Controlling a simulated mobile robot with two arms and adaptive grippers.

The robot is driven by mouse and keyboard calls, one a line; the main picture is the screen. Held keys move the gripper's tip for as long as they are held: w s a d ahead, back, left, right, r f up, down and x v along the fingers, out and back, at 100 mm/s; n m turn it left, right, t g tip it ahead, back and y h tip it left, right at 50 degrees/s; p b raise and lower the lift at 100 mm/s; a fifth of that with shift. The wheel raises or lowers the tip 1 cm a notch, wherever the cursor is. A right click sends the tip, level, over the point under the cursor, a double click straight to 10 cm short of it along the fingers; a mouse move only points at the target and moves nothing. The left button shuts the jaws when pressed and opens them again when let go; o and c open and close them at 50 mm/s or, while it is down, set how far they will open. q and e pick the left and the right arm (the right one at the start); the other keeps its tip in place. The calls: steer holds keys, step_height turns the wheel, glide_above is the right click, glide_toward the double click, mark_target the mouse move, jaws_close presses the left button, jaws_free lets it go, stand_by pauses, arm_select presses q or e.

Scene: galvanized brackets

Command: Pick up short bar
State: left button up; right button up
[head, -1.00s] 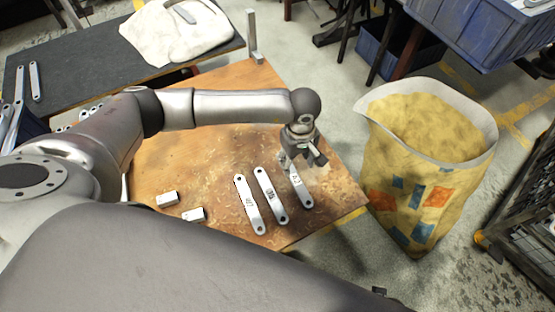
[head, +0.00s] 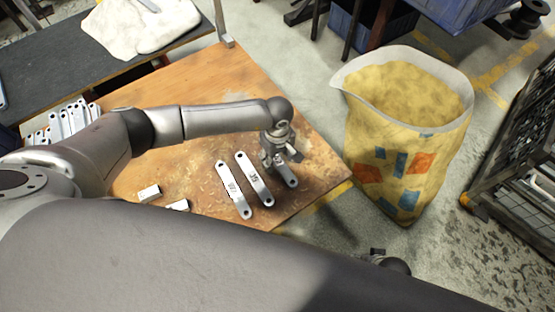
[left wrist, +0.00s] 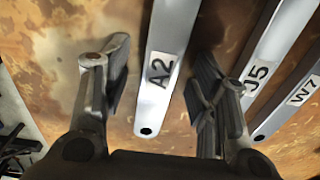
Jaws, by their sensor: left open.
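Three flat, light-metal bars with rounded, holed ends lie side by side on the wooden board: W7 (head: 233,190), J5 (head: 255,180) and A2 (head: 288,178). Two small metal blocks, one (head: 149,193) and another (head: 178,205), lie left of them. My left gripper (head: 283,158) is over A2 and hides its far part. In the left wrist view my gripper (left wrist: 160,90) is open, with A2 (left wrist: 165,60) between its fingers; I see no grip. J5 (left wrist: 270,50) and W7 (left wrist: 298,95) lie right of the fingers there.
A patterned sack of yellow material (head: 405,130) stands on the floor right of the wooden board (head: 215,75). More metal parts (head: 62,122) lie at the left. A white cloth (head: 140,25) is on the dark bench (head: 45,75) behind. A post (head: 222,22) rises at the back edge.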

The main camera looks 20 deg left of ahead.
arm_select(q)
jaws_close()
steer(key=shift+r, duration=0.1)
